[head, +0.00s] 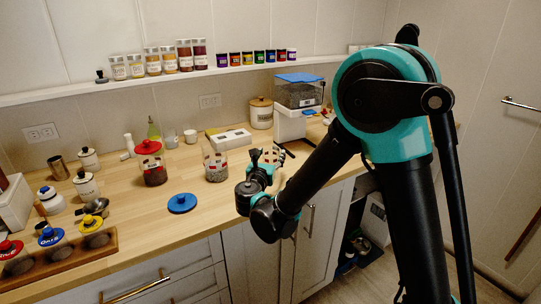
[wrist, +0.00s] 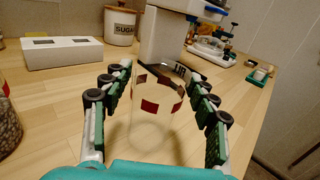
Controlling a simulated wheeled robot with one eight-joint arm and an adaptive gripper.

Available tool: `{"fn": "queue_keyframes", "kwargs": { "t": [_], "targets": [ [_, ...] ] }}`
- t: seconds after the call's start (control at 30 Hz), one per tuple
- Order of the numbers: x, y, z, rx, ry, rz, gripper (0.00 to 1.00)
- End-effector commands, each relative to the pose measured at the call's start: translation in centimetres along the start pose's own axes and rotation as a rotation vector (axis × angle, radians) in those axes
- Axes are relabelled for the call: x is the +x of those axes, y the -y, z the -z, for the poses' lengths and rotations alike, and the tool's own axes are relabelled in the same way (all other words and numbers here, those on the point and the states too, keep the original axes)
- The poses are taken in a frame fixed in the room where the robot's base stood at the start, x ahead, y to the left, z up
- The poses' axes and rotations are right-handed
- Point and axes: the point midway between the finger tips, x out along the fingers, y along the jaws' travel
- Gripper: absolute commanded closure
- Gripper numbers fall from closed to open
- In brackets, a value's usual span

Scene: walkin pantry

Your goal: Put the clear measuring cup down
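The clear measuring cup (wrist: 155,122) is see-through with red patches around its side. In the wrist view it stands upright between the two fingers of my gripper (wrist: 157,72), whose pads lie against its left and right sides near the tips. In the head view my gripper (head: 268,164) is low over the wooden counter, with the cup partly hidden behind it. I cannot tell whether the cup's base touches the counter.
A dispenser with a blue lid (head: 299,92) stands just behind. A white box (head: 228,139) and a sugar canister (head: 261,112) are behind to the left. A jar (head: 215,167) is close on the left. A blue lid (head: 182,202) lies nearer the front edge.

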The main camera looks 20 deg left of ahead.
Motion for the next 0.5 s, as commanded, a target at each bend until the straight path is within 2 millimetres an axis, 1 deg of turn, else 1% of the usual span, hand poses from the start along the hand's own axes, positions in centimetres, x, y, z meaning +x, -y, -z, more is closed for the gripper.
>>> {"fn": "queue_keyframes", "kwargs": {
  "t": [0.4, 0.5],
  "targets": [
    [-0.01, 0.01, -0.25, 0.000, 0.000, 0.000, 0.30],
    [-0.95, -0.08, -0.27, 0.000, 0.000, -0.002, 0.30]
  ]
}}
